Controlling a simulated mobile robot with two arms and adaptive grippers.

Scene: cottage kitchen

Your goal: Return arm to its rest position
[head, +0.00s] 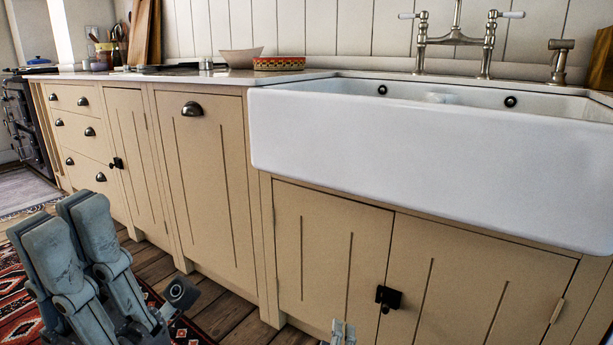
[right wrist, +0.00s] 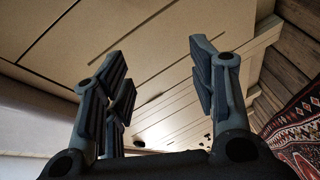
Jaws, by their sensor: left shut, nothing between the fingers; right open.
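My left gripper (head: 72,222) is at the lower left of the head view, its fingers pointing up. The fingers are together with nothing between them. It is in front of the cream cabinets and over the patterned rug. Only a small tip of my right gripper (head: 342,333) shows at the bottom edge of the head view, in front of the doors under the sink. In the right wrist view my right gripper (right wrist: 157,80) has its fingers spread wide and nothing between them. Cabinet panels lie beyond them.
A white sink (head: 420,140) with a tap (head: 455,38) sits above the cream cabinets (head: 210,190). A bowl (head: 241,57) and a patterned red box (head: 279,63) stand on the counter. A red rug (head: 12,285) lies on the wooden floor (head: 225,312).

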